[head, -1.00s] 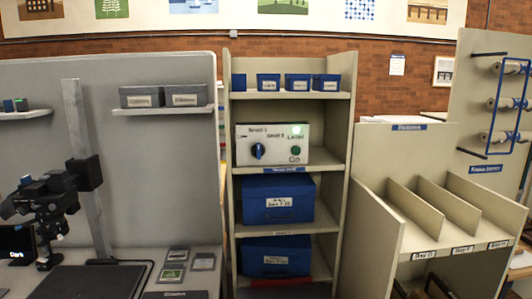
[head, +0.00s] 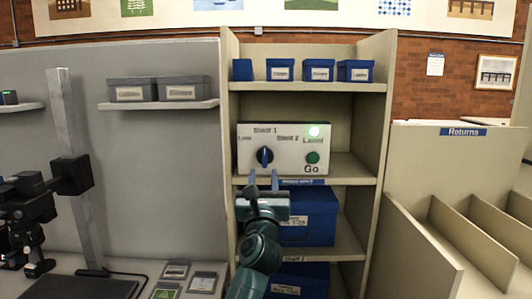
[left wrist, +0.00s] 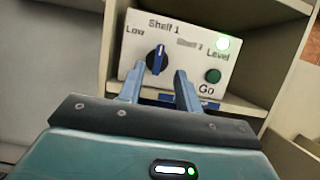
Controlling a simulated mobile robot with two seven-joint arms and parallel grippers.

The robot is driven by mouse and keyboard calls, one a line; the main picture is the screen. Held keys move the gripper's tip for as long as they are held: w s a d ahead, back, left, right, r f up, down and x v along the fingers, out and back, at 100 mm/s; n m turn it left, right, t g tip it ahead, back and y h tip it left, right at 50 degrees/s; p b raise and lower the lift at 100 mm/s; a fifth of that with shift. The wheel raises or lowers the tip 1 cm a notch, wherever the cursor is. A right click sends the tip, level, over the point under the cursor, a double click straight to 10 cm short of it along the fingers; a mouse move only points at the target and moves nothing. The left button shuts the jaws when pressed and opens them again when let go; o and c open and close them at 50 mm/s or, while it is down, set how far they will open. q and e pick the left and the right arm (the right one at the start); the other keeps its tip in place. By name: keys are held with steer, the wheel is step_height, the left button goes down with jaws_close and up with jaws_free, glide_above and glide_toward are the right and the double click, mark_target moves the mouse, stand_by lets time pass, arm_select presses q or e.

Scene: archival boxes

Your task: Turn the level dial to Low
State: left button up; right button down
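The control box (head: 290,140) is white and sits on the shelf unit. Its level dial (head: 265,156) is a dark disc with a blue grip, marked Low, Shelf 1 and Shelf 2 around it. In the left wrist view the dial's blue grip (left wrist: 157,60) stands near upright, roughly towards Shelf 1. A lit green lamp (head: 314,131) is at the Level label, above a green Go button (head: 312,158). My left gripper (head: 263,177) is open and empty, just below and in front of the dial. Its two blue fingers (left wrist: 158,77) are apart from the dial. My right gripper is not in view.
Small blue boxes (head: 319,70) stand on the shelf above, and larger blue boxes (head: 310,216) below. The shelf unit's side panels (head: 376,130) flank the control box. A grey divider (head: 150,190) is to the left, and a Returns rack (head: 465,150) to the right.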

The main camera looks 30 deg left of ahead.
mark_target(265, 152)
arm_select(q)
steer(key=x, duration=1)
steer(key=shift+w, duration=0.1)
jaws_close()
